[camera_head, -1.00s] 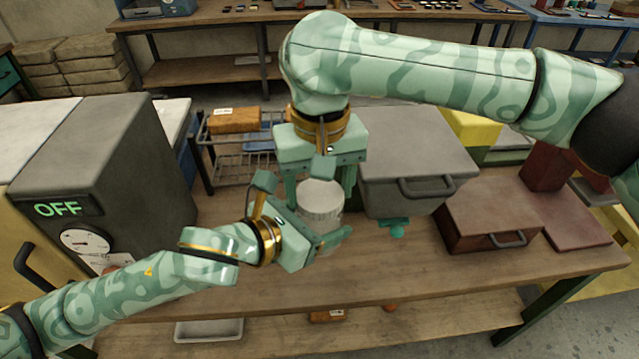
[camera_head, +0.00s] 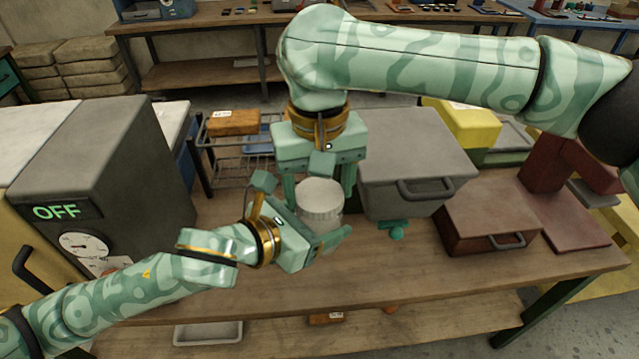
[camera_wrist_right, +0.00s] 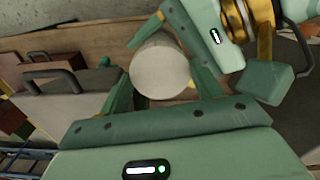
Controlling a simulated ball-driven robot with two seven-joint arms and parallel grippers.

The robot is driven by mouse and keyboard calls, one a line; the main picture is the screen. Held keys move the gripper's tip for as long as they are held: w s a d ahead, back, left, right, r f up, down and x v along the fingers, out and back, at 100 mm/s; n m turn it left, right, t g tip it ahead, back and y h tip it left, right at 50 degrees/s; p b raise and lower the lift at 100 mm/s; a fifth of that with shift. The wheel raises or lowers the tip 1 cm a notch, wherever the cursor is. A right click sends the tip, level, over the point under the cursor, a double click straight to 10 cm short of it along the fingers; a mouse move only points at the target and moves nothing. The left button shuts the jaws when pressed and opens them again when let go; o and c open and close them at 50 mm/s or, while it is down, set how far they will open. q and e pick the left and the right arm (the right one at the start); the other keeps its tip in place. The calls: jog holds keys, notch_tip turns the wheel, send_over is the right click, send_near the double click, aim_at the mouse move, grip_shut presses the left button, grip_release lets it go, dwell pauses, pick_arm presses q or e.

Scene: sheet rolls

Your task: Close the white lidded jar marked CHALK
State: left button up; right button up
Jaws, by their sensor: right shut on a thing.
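The white jar (camera_head: 321,208) stands on the wooden bench between my two grippers. Its round pale top shows from above in the right wrist view (camera_wrist_right: 160,70). No CHALK marking can be read, and its lower part is partly hidden by my left gripper. My right gripper (camera_head: 320,190) comes down from above and is shut on the jar's top part, one finger on each side. My left gripper (camera_head: 325,225) reaches in from the left, low at the jar's body. One of its fingers passes in front of the jar, and its grip is partly hidden.
A grey lidded box (camera_head: 415,160) stands close right of the jar, with a small teal object (camera_head: 396,232) before it. A brown case (camera_head: 488,218) lies farther right. A dark machine reading OFF (camera_head: 110,170) stands left. The front bench strip is clear.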

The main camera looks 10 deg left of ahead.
jog(key=shift+r, duration=0.2)
dwell(0.4)
jog(key=shift+w+d+f, duration=0.1)
jog(key=shift+w+f, duration=0.05)
jog(key=shift+f, duration=0.8)
dwell(0.5)
jog(key=o, duration=0.6)
jog(key=shift+o, duration=0.2)
